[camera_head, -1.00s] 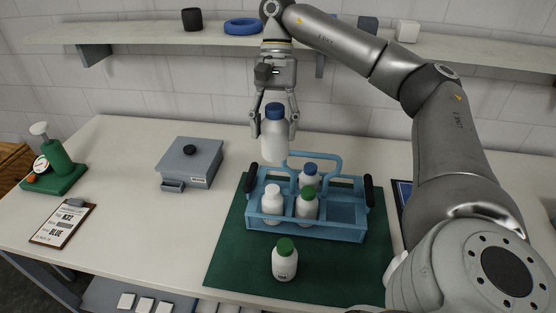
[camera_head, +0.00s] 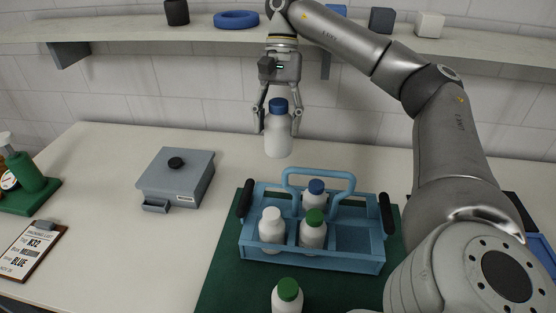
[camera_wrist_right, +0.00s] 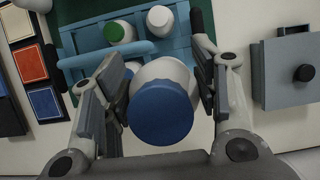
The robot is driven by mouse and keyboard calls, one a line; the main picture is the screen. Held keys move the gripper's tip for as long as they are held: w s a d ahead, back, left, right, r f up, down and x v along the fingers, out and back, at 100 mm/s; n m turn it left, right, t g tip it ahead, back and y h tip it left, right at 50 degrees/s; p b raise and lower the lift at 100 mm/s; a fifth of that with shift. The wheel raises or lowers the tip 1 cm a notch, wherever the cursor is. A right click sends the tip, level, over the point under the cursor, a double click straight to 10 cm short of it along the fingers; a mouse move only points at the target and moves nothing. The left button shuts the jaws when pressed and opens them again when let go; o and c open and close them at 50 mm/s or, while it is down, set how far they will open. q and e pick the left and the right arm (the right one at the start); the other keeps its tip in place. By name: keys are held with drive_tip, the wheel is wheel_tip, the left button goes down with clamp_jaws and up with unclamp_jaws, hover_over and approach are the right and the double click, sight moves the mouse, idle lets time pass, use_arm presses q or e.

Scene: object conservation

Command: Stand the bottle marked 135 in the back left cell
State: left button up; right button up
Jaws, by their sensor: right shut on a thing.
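My right gripper (camera_head: 278,112) is shut on a white bottle with a blue cap (camera_head: 278,136). It holds the bottle upright in the air, above and behind the blue carrier (camera_head: 312,262) in the head view. In the right wrist view the blue cap (camera_wrist_right: 161,112) sits between the fingers. No number is readable on this bottle. The carrier's back left cell (camera_head: 275,197) looks empty, though partly hidden. A blue-capped bottle (camera_head: 315,196) stands back middle, a white-capped one (camera_head: 271,230) front left and a green-capped one (camera_head: 313,234) front middle. My left gripper is out of view.
The carrier has a raised blue handle (camera_head: 318,173) and stands on a green mat (camera_head: 222,275). Another green-capped bottle (camera_head: 287,297) stands in front. A grey box (camera_head: 176,184) is left; a shelf (camera_head: 130,38) runs behind. My right arm covers the right side.

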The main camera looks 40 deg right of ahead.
drive_tip(key=shift+w+d+f, duration=0.1)
drive_tip(key=shift+f, duration=0.45)
drive_tip(key=b, duration=0.7)
hover_over(278, 187)
drive_tip(key=s+a, duration=0.3)
wheel_tip(278, 187, down, 13)
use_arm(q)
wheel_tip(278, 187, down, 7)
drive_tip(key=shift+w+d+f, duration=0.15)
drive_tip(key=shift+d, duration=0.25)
use_arm(e)
drive_tip(key=f, duration=0.5)
drive_tip(key=shift+s+a, duration=0.2)
drive_tip(key=shift+s, duration=0.05)
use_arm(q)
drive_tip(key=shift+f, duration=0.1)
use_arm(e)
drive_tip(key=shift+f+b, duration=0.4)
drive_tip(key=shift+f, duration=0.25)
drive_tip(key=o, duration=1.4)
drive_tip(key=shift+c, duration=0.2)
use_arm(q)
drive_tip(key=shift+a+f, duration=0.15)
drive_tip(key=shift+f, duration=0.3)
use_arm(e)
drive_tip(key=shift+r, duration=0.15)
